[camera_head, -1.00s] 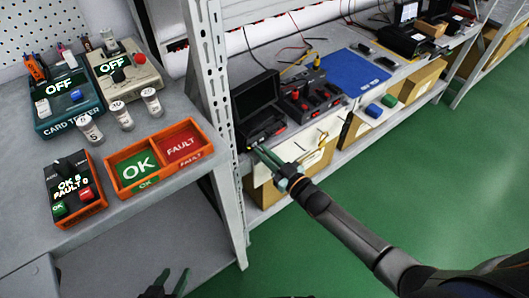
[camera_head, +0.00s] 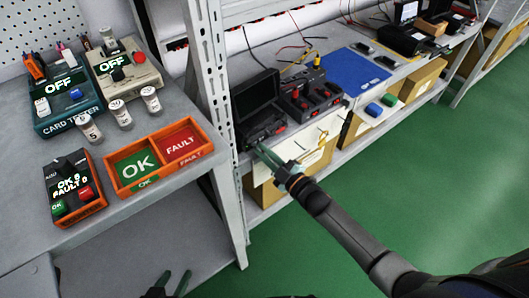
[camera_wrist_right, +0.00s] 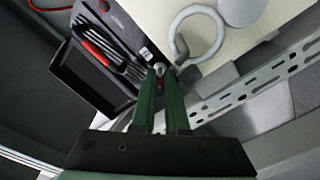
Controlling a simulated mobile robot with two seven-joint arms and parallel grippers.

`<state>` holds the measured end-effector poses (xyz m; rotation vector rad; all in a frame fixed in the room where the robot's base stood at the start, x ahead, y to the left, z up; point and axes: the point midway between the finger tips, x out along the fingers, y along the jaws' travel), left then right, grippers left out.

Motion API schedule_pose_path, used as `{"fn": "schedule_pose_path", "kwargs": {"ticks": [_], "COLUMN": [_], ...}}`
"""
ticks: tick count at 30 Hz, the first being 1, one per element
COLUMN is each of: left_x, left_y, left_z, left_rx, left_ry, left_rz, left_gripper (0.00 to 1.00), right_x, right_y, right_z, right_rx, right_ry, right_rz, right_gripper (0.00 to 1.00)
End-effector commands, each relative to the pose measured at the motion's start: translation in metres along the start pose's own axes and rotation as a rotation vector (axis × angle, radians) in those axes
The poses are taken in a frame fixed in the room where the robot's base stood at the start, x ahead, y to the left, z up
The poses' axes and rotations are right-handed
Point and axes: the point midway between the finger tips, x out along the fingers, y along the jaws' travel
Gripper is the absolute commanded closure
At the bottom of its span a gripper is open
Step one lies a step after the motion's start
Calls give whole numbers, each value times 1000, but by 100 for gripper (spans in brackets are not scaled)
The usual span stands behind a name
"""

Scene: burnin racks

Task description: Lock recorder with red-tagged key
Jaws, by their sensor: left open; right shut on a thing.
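The black recorder (camera_head: 258,105) stands on the shelf behind the upright post, its lid raised. Its dark body and framed panel (camera_wrist_right: 90,78) show at the left of the right wrist view, with a black and red loop (camera_wrist_right: 98,45) on it. My right gripper (camera_head: 262,150) is at the recorder's front edge. It is shut on a small silver and red piece, the red-tagged key (camera_wrist_right: 159,82), mostly hidden between the fingers. I cannot tell whether the key is inside a lock. My left gripper (camera_head: 172,284) is open and empty at the bottom edge, below the grey bench.
A metal post (camera_head: 212,100) stands close left of my right gripper. A grey ring (camera_wrist_right: 196,35) lies near its fingers. A black unit with red knobs (camera_head: 308,98) and a blue mat (camera_head: 356,70) are further right. An orange OK/FAULT tray (camera_head: 158,158) sits on the left bench.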

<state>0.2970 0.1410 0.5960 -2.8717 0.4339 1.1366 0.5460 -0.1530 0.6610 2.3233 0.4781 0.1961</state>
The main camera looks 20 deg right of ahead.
Motion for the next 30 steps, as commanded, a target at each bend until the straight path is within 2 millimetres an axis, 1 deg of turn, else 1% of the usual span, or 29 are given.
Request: {"fn": "schedule_pose_path", "kwargs": {"ticks": [16,17,18,26,30], "left_x": [-1,0,0,0,-1], "left_y": [-1,-1,-1,-2,-2], "left_z": [-1,-1,-2,-6,-9], "left_rx": [0,0,0,2,3], "left_ry": [2,3,4,12,14], "left_rz": [-2,-2,-2,-4,-4], "left_gripper": [50,50,50,50,50], "right_x": [-1,-1,-1,-1,-11], "right_y": [-1,-1,-1,0,0], "right_z": [1,1,1,0,0], "right_rx": [-23,-23,-23,-22,-22], "right_ry": [-1,-1,-1,-1,-2], "right_rz": [-2,-2,-2,-1,-2], "right_gripper": [100,86,81,81,81]}}
